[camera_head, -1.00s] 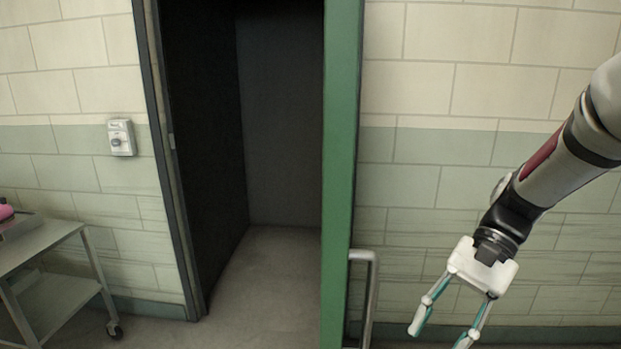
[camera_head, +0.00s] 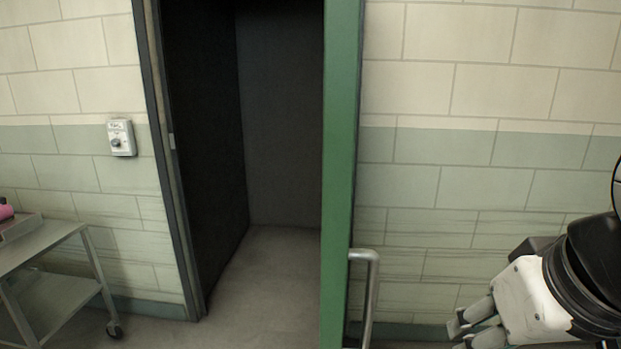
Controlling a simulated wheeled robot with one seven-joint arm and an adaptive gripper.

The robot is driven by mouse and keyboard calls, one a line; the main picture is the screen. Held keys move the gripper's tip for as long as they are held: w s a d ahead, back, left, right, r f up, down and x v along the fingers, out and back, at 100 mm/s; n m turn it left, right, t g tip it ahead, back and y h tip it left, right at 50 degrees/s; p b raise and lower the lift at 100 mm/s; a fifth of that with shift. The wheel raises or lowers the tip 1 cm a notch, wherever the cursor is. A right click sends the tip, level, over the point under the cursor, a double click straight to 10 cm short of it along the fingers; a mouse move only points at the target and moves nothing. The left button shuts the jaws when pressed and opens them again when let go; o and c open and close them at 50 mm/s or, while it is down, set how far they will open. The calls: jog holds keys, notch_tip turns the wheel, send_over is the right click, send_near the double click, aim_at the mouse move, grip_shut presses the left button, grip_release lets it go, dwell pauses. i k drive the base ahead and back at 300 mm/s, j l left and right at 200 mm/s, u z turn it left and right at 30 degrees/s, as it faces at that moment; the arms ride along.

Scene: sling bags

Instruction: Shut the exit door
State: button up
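The exit door (camera_head: 341,170) is a green door seen nearly edge-on, standing open at the right side of a dark doorway. A metal bar handle (camera_head: 371,290) sticks out from its right side near the bottom of the view. My gripper (camera_head: 462,333) is at the lower right, to the right of the handle and apart from it. Its fingers point left and down and are partly cut off by the frame's lower edge. I cannot tell how far apart the fingertips are.
The dark door frame (camera_head: 172,170) bounds the opening on the left. A grey wall box (camera_head: 121,138) is on the tiled wall. A metal cart (camera_head: 62,290) on wheels, with a pink item (camera_head: 5,209) on it, stands at the left. The floor in the doorway is clear.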

aim_at(343, 19)
jog(key=i+l+u, duration=0.15)
jog(key=l+u, duration=0.25)
jog(key=l, duration=0.5)
jog(key=l+u, duration=0.4)
jog(key=l, duration=0.45)
jog(key=i, duration=0.05)
